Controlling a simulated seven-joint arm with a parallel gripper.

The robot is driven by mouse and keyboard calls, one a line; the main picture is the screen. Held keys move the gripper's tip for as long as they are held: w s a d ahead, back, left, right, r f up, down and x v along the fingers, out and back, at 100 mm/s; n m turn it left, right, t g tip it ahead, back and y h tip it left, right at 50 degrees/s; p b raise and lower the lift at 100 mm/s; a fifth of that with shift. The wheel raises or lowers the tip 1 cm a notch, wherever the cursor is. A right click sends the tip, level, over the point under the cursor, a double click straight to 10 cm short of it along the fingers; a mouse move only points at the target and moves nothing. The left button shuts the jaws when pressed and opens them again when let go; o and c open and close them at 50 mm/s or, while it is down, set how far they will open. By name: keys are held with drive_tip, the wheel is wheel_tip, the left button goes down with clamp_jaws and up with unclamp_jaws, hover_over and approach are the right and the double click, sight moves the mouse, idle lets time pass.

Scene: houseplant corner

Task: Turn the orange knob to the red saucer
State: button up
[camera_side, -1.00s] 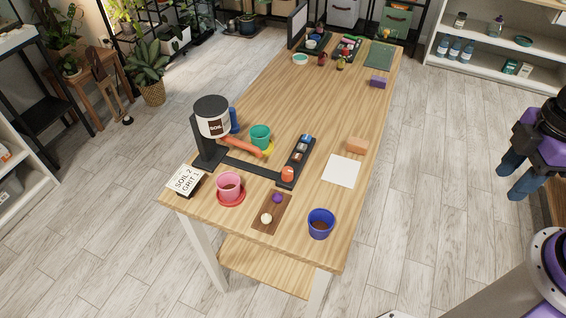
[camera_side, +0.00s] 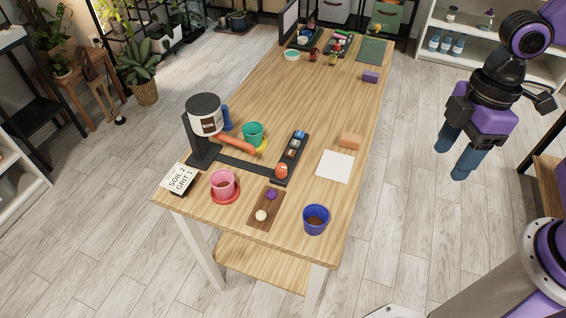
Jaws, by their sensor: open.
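The orange knob (camera_side: 282,170) sits at the near end of a narrow black panel (camera_side: 281,181) in the middle of the table. Its pointer direction is too small to tell. The red saucer (camera_side: 221,201) lies to the left of the knob near the table's front edge, with a pink pot (camera_side: 223,184) standing on it. My gripper (camera_side: 459,163) hangs to the right of the table, well apart from the knob. Its two blue fingers are spread and nothing is between them.
A black stand holds a soil hopper (camera_side: 205,120) with an orange chute (camera_side: 235,143). A green pot (camera_side: 253,133) stands beside a yellow saucer (camera_side: 262,146). A blue pot (camera_side: 316,219), white sheet (camera_side: 335,165) and orange-brown block (camera_side: 350,140) lie right of the knob.

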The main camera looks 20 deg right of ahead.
drive_tip(key=w+a+f+n+y, duration=0.25)
drive_tip(key=w+a, duration=0.65)
drive_tip(key=w, duration=0.5)
drive_tip(key=n, duration=0.2)
approach(282, 167)
drive_tip(key=shift+m+y, duration=0.25)
drive_tip(key=shift+y, duration=0.1)
drive_tip(key=x, duration=0.8)
drive_tip(key=shift+d+f, duration=0.15)
drive_tip(key=shift+f, duration=0.35)
drive_tip(key=c, duration=1)
